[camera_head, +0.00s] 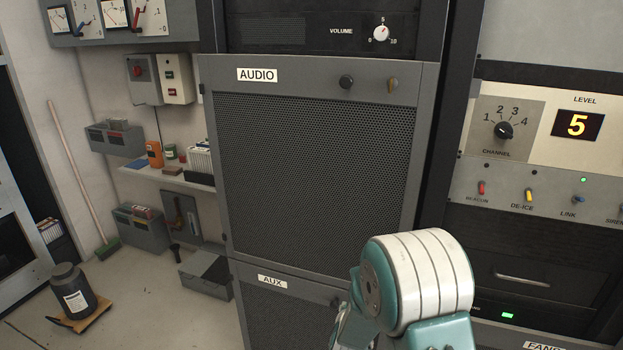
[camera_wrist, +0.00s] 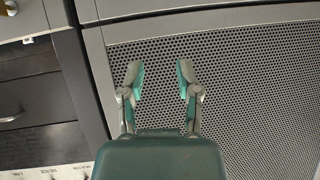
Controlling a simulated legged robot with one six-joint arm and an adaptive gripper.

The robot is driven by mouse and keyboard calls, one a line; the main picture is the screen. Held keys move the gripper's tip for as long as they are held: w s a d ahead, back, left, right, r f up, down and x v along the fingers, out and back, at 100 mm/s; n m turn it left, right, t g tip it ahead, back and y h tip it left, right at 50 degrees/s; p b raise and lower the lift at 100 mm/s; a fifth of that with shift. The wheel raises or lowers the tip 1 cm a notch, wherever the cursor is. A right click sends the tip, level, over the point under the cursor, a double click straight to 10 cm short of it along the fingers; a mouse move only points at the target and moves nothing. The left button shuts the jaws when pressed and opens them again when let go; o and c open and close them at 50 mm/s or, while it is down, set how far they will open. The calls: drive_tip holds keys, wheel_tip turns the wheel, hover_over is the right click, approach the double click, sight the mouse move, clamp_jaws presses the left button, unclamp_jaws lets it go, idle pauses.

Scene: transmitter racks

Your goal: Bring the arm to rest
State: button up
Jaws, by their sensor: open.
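My gripper (camera_wrist: 160,84) shows in the wrist view with its two fingers apart and nothing between them. It is in front of a perforated dark grey panel. I cannot tell the gap between the fingertips and the panel. In the head view, a white and teal part of my arm (camera_head: 418,280) is at the lower right, in front of the rack, and the fingers are hidden.
The AUDIO door (camera_head: 315,175) stands in the middle, above the AUX door (camera_head: 285,310). A panel with a channel knob (camera_head: 504,130) and a level display (camera_head: 577,125) reading 5 is at right. A shelf (camera_head: 165,178), a broom (camera_head: 78,180) and a black container (camera_head: 73,292) are at left.

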drive_tip(key=s+r+n+g+y, duration=0.1)
drive_tip(key=s+r+y, duration=0.1)
drive_tip(key=s+r, duration=0.5)
drive_tip(key=s+r+n+g+y, duration=0.15)
drive_tip(key=s+r, duration=0.25)
drive_tip(key=r, duration=0.7)
drive_tip(key=s+d+r+g, duration=0.1)
drive_tip(key=s+d+r, duration=0.1)
drive_tip(key=s, duration=0.8)
drive_tip(key=s+d+r+n+g+h, duration=0.1)
drive_tip(key=s+r, duration=0.4)
drive_tip(key=s, duration=0.6)
drive_tip(key=shift+s+d+g, duration=0.3)
drive_tip(key=shift+d+g, duration=0.45)
